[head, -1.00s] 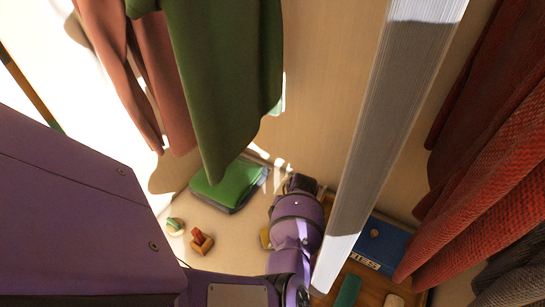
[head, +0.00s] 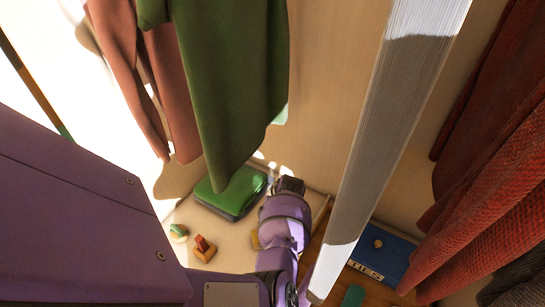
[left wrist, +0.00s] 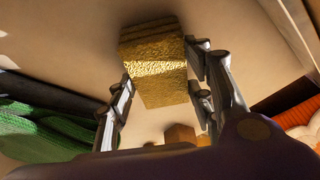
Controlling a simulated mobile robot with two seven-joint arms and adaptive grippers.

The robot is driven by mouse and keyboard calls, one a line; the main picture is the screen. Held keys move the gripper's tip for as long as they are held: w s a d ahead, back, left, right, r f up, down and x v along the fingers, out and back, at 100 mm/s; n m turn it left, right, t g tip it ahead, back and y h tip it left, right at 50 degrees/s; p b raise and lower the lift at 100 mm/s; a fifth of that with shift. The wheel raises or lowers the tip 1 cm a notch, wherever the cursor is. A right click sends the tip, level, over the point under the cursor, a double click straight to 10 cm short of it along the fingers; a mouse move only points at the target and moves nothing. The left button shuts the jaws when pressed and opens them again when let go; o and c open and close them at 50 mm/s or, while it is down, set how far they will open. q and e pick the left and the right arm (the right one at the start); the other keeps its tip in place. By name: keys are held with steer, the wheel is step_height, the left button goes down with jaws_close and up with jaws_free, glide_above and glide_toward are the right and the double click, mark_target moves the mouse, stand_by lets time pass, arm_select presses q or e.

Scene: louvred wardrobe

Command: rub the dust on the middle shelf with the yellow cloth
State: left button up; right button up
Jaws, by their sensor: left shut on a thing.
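My left gripper (head: 289,187) reaches down over the pale shelf (head: 222,226), just right of a green folded item. In the left wrist view, my left gripper (left wrist: 160,75) is shut on the yellow cloth (left wrist: 158,85), a thick, textured block-like pad between the fingers. No dust can be made out clearly. My right gripper is not in view.
The green folded item (head: 236,190) lies left of my gripper, with small toy-like blocks (head: 204,249) nearer. A pale upright panel (head: 385,130) stands right of my arm. A blue box marked TIES (head: 383,258) lies beyond it. Green (head: 228,80) and red (head: 500,190) clothes hang around.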

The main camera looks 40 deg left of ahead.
arm_select(q)
steer(key=shift+s+a+f, duration=0.1)
steer(key=shift+s+a, duration=0.05)
steer(key=shift+a, duration=0.45)
steer(key=shift+s+a+f, duration=0.1)
steer(key=shift+a, duration=0.45)
steer(key=shift+s+a, duration=0.2)
steer(key=shift+a, duration=1.05)
steer(key=shift+a+r, duration=0.1)
steer(key=shift+a, duration=0.4)
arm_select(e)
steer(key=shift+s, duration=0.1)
arm_select(q)
steer(key=shift+r, duration=0.1)
